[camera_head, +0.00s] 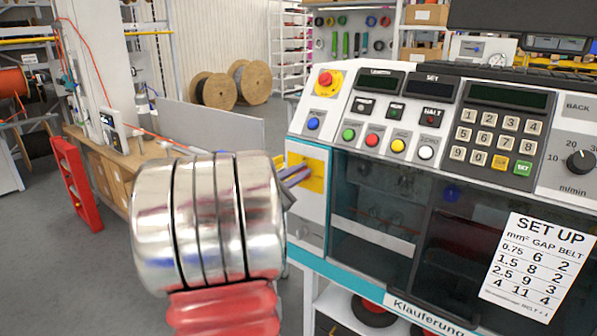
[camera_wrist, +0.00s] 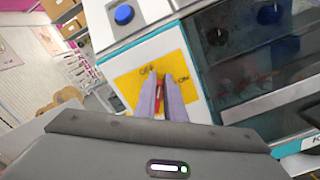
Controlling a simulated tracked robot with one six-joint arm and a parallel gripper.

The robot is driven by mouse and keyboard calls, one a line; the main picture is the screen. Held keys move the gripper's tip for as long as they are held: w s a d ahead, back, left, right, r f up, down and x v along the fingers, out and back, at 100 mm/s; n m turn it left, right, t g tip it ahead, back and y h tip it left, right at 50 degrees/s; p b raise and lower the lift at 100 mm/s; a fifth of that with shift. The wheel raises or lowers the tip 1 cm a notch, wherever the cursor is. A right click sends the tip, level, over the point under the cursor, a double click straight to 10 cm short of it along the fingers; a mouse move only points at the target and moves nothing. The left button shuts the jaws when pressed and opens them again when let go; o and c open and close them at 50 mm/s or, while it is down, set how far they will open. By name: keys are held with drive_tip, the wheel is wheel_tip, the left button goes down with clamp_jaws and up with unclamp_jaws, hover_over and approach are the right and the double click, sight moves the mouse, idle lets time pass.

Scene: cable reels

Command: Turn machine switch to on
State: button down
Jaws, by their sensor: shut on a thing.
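The machine (camera_head: 360,205) stands at the right in the head view. A yellow switch plate (camera_head: 317,168) is on its left front face; in the wrist view the plate (camera_wrist: 127,87) shows the words OFF and ON. My gripper (camera_head: 299,176) reaches the plate from the left. In the wrist view my gripper (camera_wrist: 162,82) has its two purple fingers shut on the red switch (camera_wrist: 159,94). The fingers lie between the OFF and ON words. They hide most of the switch, so its exact setting cannot be told. My arm hides the switch in the head view.
Above the plate are a blue button (camera_head: 313,124) and a red emergency stop (camera_head: 326,79) on yellow. Other coloured buttons and a keypad (camera_head: 495,140) are to the right. A wooden bench (camera_head: 100,165) and a red rack (camera_head: 75,185) stand at the left.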

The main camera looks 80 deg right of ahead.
drive_tip(key=m, duration=0.1)
drive_tip(key=f+m, duration=0.1)
drive_tip(key=m, duration=0.1)
drive_tip(key=f+m, duration=0.1)
drive_tip(key=m, duration=0.1)
drive_tip(key=shift+s+a, duration=0.2)
drive_tip(key=shift+s, duration=0.15)
drive_tip(key=m, duration=0.3)
drive_tip(key=f+m, duration=0.1)
drive_tip(key=m, duration=0.2)
drive_tip(key=c, duration=1.8)
unclamp_jaws()
drive_tip(key=shift+r, duration=0.1)
drive_tip(key=shift+c, duration=0.2)
drive_tip(key=shift+r, duration=0.1)
drive_tip(key=shift+a, duration=0.1)
